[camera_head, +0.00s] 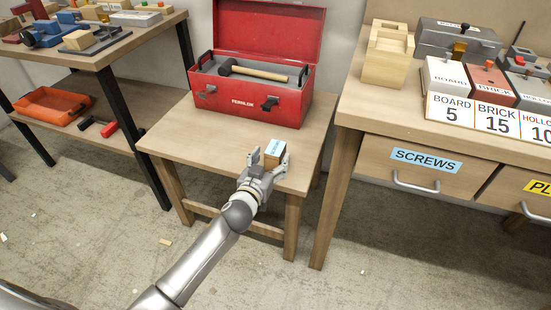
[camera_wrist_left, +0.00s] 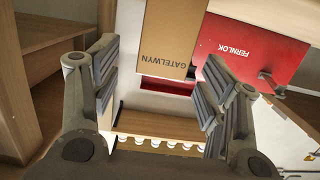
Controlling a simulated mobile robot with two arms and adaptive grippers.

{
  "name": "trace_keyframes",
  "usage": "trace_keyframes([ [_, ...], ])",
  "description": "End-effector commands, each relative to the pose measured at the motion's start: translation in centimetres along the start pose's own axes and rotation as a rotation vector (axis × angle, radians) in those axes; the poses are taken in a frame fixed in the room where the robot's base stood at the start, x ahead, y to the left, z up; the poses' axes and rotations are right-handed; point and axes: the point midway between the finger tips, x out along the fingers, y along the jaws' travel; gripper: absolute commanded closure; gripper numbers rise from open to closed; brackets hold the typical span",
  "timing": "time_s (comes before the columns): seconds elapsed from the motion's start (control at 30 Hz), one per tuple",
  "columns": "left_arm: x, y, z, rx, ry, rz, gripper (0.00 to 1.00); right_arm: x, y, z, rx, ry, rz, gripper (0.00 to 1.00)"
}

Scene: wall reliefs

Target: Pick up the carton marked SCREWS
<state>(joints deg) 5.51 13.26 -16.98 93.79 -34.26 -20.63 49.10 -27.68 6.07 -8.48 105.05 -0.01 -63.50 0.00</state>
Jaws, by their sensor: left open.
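A small brown carton (camera_head: 275,147) with a light blue label sits near the front edge of the low wooden table; the label's print is too small to read in the head view. My left gripper (camera_head: 269,160) is open, with its fingers on either side of the carton. In the left wrist view the carton (camera_wrist_left: 170,38) shows a brown face printed GATELWYN, between and beyond the open fingers (camera_wrist_left: 161,70). I cannot tell whether either finger touches it. My right gripper is not in view.
An open red toolbox (camera_head: 252,98) with a hammer (camera_head: 255,72) stands behind the carton. A workbench at right has a drawer (camera_head: 425,178) labelled SCREWS and several blocks on top. A shelf at left holds an orange tray (camera_head: 52,105). The low table (camera_head: 195,145) is clear left of the carton.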

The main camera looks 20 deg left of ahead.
Motion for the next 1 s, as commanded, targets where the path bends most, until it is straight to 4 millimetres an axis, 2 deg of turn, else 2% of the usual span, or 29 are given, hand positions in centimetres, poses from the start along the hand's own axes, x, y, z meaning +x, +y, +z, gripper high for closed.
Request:
trace_keyframes([
  [0.17, 1.5, -0.1, -0.2, 0.003, 0.002, 0.000, 0.32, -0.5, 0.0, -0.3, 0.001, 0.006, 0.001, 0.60],
  [0.4, 4.6, -0.2, -0.1, 0.002, 0.000, -0.001, 0.32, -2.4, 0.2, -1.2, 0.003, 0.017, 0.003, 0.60],
  [0.53, 5.3, -0.2, -0.2, 0.002, -0.001, 0.000, 0.32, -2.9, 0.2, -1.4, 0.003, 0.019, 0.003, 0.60],
  [0.73, 5.4, -0.2, -0.2, 0.001, -0.001, 0.000, 0.32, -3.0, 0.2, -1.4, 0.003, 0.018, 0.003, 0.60],
  [0.77, 5.4, -0.2, -0.2, 0.001, -0.001, 0.000, 0.33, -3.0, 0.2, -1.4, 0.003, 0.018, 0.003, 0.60],
  [1.0, 5.3, -0.2, -0.2, 0.001, -0.001, 0.000, 0.64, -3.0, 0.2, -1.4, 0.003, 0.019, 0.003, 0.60],
])
